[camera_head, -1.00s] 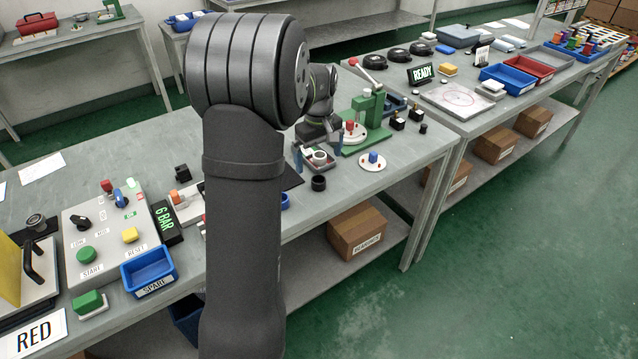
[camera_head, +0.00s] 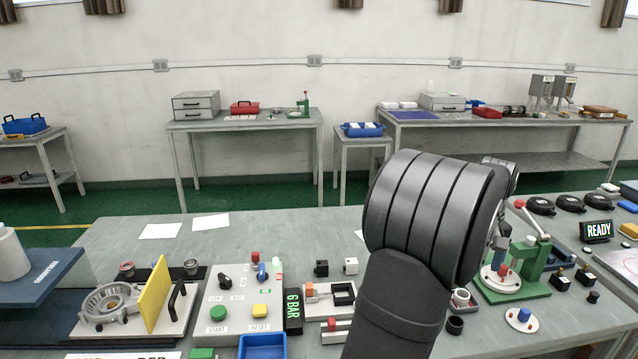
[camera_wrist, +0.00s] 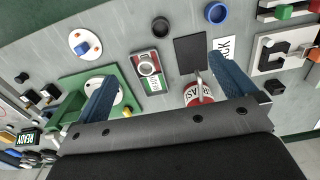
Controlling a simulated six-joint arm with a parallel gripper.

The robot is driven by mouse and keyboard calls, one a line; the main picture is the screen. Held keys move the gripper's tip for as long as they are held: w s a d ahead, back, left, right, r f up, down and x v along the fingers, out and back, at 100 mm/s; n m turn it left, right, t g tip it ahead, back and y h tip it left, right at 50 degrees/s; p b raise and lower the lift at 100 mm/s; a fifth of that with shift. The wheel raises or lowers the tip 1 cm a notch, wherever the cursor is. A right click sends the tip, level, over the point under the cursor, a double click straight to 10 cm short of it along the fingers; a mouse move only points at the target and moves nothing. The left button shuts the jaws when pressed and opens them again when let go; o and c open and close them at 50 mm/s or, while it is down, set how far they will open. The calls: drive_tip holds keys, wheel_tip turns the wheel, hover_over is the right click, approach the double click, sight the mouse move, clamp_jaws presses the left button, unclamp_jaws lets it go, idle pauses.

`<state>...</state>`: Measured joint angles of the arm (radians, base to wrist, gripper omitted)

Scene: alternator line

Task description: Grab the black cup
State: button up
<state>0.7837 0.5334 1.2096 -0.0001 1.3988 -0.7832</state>
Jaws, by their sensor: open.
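The black cup (camera_head: 455,325) is a small, round, open-topped cup. It stands upright on the grey bench, just right of my arm in the head view. In the wrist view the black cup (camera_wrist: 160,26) is near the top, beyond my fingertips and apart from them. My gripper (camera_wrist: 165,84) is open, its two blue fingers spread wide with nothing held between them. In the head view my arm covers most of the gripper.
A blue cup (camera_wrist: 215,12) stands right of the black one. A small tray with a metal ring (camera_wrist: 147,66), a dark pad (camera_wrist: 190,54) and a red-and-white round container (camera_wrist: 197,93) lie nearer. A green press (camera_head: 515,280) and a white disc with a blue knob (camera_head: 522,318) stand right.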

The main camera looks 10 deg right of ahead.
idle(0.4)
drive_tip(key=c, duration=0.8)
drive_tip(key=shift+c, duration=0.2)
drive_tip(key=s+a+f+m+t+h, duration=0.15)
drive_tip(key=a+m+h, duration=0.25)
drive_tip(key=a+m, duration=0.75)
drive_tip(key=d+f+m, duration=0.1)
drive_tip(key=d+f, duration=0.1)
drive_tip(key=f, duration=0.1)
drive_tip(key=d+f+m, duration=0.1)
drive_tip(key=d+f, duration=0.2)
drive_tip(key=d+f+m, duration=0.1)
drive_tip(key=d+f, duration=0.2)
drive_tip(key=f, duration=0.1)
drive_tip(key=shift+w+f+m+g, duration=0.1)
drive_tip(key=shift+w+m+g, duration=0.15)
drive_tip(key=shift+w, duration=0.1)
drive_tip(key=shift+d+x, duration=0.15)
drive_tip(key=shift+x, duration=1.45)
drive_tip(key=shift+d+x, duration=0.15)
drive_tip(key=shift+x, duration=1.4)
